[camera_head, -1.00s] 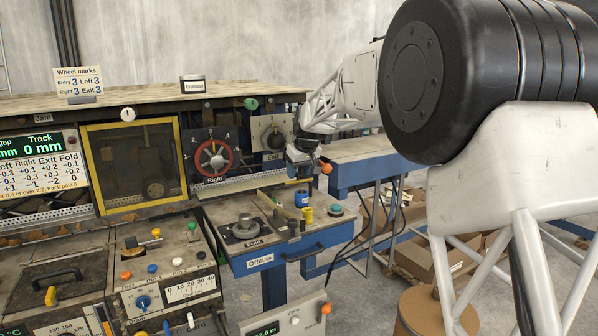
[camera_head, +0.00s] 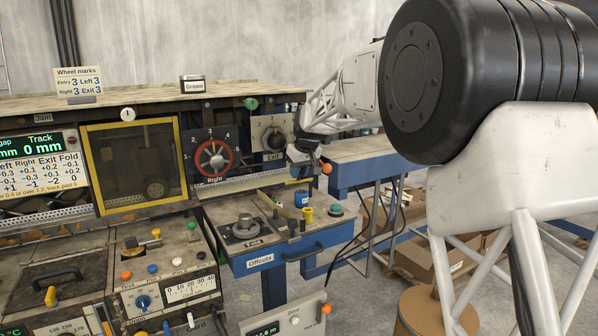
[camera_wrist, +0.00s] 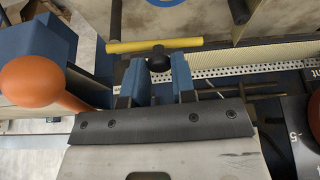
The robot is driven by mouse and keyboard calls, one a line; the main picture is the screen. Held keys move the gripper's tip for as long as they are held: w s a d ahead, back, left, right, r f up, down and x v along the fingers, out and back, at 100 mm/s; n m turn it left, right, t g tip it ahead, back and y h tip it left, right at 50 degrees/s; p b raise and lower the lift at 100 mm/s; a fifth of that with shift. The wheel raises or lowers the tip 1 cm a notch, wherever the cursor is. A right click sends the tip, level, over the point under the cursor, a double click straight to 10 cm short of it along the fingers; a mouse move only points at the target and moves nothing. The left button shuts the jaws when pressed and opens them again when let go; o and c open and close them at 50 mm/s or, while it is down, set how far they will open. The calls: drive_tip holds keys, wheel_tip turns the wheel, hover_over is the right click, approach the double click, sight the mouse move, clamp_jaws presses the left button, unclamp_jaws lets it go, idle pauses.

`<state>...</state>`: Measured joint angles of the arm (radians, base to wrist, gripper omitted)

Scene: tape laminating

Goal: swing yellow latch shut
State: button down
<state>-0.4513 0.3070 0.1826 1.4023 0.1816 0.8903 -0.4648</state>
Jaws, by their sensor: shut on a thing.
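The yellow latch (camera_wrist: 125,46) shows in the wrist view as a yellow bar lying across the picture just beyond my fingertips. A dark rounded knob (camera_wrist: 158,60) sits below the bar, between the blue fingers of my gripper (camera_wrist: 158,72). The fingers are shut on this part of the latch, one on each side. In the head view my gripper (camera_head: 301,154) is at the right end of the machine, beside the Exit dial. The latch cannot be made out there. How far the latch is swung is not clear.
An orange ball (camera_wrist: 45,85) is close to the left of my gripper in the wrist view. The Exit dial (camera_head: 272,138) and the red handwheel (camera_head: 213,157) are to the left in the head view. Below is the Offcuts drawer (camera_head: 262,262), with several small items above it.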

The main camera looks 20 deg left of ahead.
drive_tip(key=shift+n, duration=0.3)
drive_tip(key=shift+s+d+n+g+y, duration=0.25)
drive_tip(key=shift+d+n+g, duration=0.25)
drive_tip(key=shift+n, duration=0.85)
drive_tip(key=shift+s+d+n+g+y, duration=0.15)
drive_tip(key=shift+d+n+g, duration=0.35)
drive_tip(key=shift+n, duration=0.9)
drive_tip(key=shift+s+d+n+g+y, duration=0.15)
drive_tip(key=shift+d+n+g+y, duration=0.25)
drive_tip(key=shift+n, duration=0.95)
drive_tip(key=shift+d, duration=0.1)
drive_tip(key=c, duration=0.9)
unclamp_jaws()
drive_tip(key=shift+c, duration=0.2)
drive_tip(key=shift+r, duration=0.1)
drive_tip(key=v, duration=0.7)
drive_tip(key=shift+r, duration=0.3)
drive_tip(key=shift+d, duration=0.2)
